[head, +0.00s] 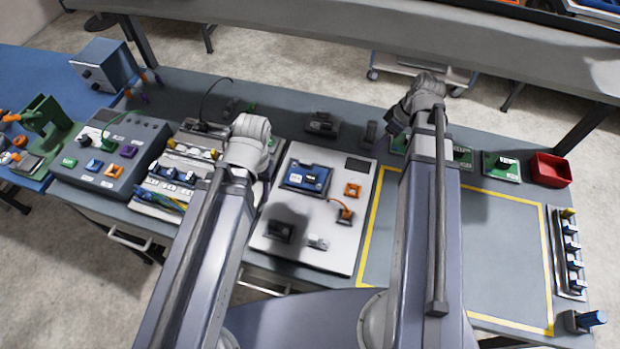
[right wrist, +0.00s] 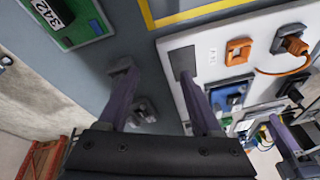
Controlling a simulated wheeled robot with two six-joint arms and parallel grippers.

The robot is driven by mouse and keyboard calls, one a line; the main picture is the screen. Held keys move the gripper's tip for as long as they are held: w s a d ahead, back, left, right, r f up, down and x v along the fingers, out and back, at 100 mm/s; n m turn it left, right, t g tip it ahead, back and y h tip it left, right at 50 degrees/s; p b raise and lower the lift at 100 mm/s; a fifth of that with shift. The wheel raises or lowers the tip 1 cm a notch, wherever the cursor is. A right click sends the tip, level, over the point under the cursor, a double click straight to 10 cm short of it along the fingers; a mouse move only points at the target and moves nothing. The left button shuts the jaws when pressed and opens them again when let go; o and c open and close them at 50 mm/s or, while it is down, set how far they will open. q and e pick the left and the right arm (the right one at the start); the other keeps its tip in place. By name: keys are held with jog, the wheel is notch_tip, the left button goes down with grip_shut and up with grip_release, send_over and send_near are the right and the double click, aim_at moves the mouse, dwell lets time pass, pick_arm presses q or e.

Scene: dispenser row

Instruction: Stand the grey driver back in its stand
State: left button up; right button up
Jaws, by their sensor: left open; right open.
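I cannot single out the grey driver with certainty. A dark grey piece (head: 321,124) lies behind the white panel at the back of the bench. In the right wrist view a grey piece (right wrist: 145,110) shows between the fingers, too small to name surely as driver or stand. My right gripper (right wrist: 158,72) is open, with nothing held, above the bench behind the white panel. My left gripper (head: 270,164) is empty and open beside the white panel's left edge, its fingers partly hidden by its wrist.
The white panel (head: 302,257) carries a blue module and orange parts. Green boards (head: 500,167) and a red bin (head: 551,170) stand at the back right. A blue-handled piece (head: 591,318) sits in a dark block at the front right. The yellow-taped area (head: 500,240) is largely clear.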

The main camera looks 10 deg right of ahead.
jog(key=shift+m+g+h, duration=0.8)
jog(key=shift+m+h, duration=0.1)
jog(key=s+a, duration=0.1)
jog(key=a, duration=0.3)
jog(key=s+a, duration=0.1)
jog(key=a, duration=0.4)
jog(key=s+a, duration=0.1)
jog(key=a, duration=0.3)
jog(key=shift+s+a+f, duration=0.3)
jog(key=shift+a+f, duration=0.05)
jog(key=s+a+m+h, duration=0.1)
jog(key=s+a, duration=0.1)
jog(key=a, duration=0.1)
jog(key=s+a+m, duration=0.1)
jog(key=s+a, duration=0.1)
jog(key=a, duration=0.1)
jog(key=s+a+h, duration=0.1)
jog(key=s+a, duration=0.1)
jog(key=a, duration=0.2)
jog(key=shift+m+h, duration=0.3)
jog(key=shift+m, duration=0.1)
pick_arm(q)
jog(key=shift+d, duration=0.1)
pick_arm(e)
jog(key=shift+s, duration=0.1)
